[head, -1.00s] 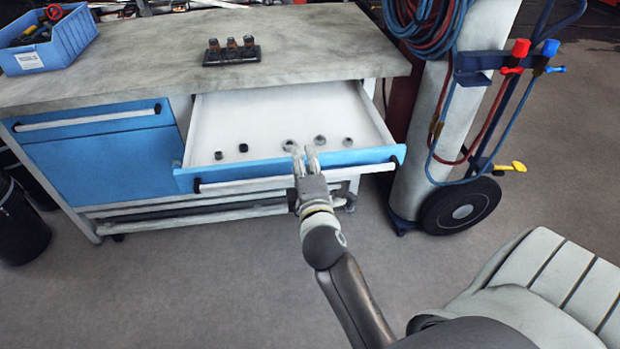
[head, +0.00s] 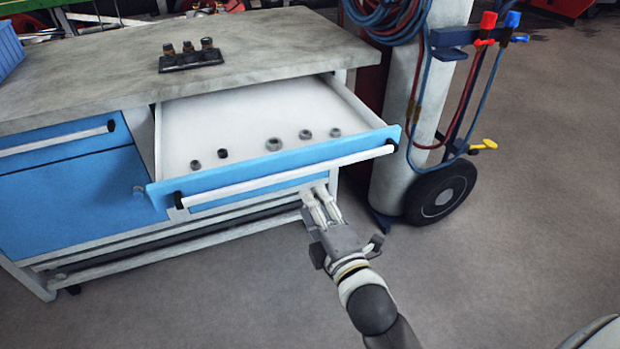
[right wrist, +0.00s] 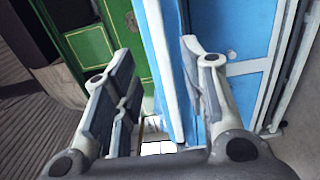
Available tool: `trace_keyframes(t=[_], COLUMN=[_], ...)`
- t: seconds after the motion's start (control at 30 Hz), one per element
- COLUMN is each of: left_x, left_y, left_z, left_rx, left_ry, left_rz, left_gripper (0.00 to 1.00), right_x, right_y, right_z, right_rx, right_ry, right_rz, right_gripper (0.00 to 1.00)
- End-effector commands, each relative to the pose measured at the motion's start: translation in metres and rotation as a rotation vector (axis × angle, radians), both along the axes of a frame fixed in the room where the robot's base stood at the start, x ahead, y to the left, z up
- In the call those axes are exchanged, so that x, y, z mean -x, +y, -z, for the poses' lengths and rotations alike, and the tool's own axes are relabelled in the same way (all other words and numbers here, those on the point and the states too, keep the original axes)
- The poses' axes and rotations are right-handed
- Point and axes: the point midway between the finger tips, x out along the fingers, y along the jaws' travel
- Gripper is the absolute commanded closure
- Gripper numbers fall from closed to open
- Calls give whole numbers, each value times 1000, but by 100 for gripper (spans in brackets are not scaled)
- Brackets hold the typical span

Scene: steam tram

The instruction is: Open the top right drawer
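The top right drawer (head: 270,165) of the blue workbench cabinet is pulled well out, with its pale inside showing. Its blue front carries a long white handle (head: 290,176) with black ends. Several small dark nuts or rings (head: 274,144) lie in it. My right gripper (head: 321,203) is open and empty, just below and in front of the right half of the handle, seemingly apart from it. In the right wrist view its fingers (right wrist: 155,85) are spread, with the white handle (right wrist: 157,45) and blue front (right wrist: 178,70) beyond them. My left gripper is not in view.
A grey worktop (head: 100,65) bears a dark holder with three small pieces (head: 191,57). A closed blue drawer (head: 60,142) is to the left. A gas cylinder trolley with a black wheel (head: 440,196) stands close on the right. The floor in front is clear.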

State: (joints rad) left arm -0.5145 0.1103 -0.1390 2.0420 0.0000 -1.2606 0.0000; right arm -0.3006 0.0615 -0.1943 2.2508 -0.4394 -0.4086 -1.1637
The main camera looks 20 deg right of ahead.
Motion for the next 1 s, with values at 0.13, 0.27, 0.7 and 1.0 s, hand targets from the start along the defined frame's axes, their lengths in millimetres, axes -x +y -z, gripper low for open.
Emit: trace_keyframes(t=[0.13, 0.27, 0.7, 1.0], left_x=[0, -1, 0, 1], left_y=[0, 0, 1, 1], left_z=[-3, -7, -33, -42], left_rx=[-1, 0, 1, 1], left_ry=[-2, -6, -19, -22], left_rz=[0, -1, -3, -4], left_gripper=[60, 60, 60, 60], right_x=[-10, -27, -92, -107], right_y=[1, 1, 4, 4], right_z=[0, -1, 0, 0], right_rx=[0, 0, -2, -2], right_ry=[-2, -4, -2, -1], right_rz=[-2, -1, -1, 0], right_gripper=[61, 61, 61, 61])
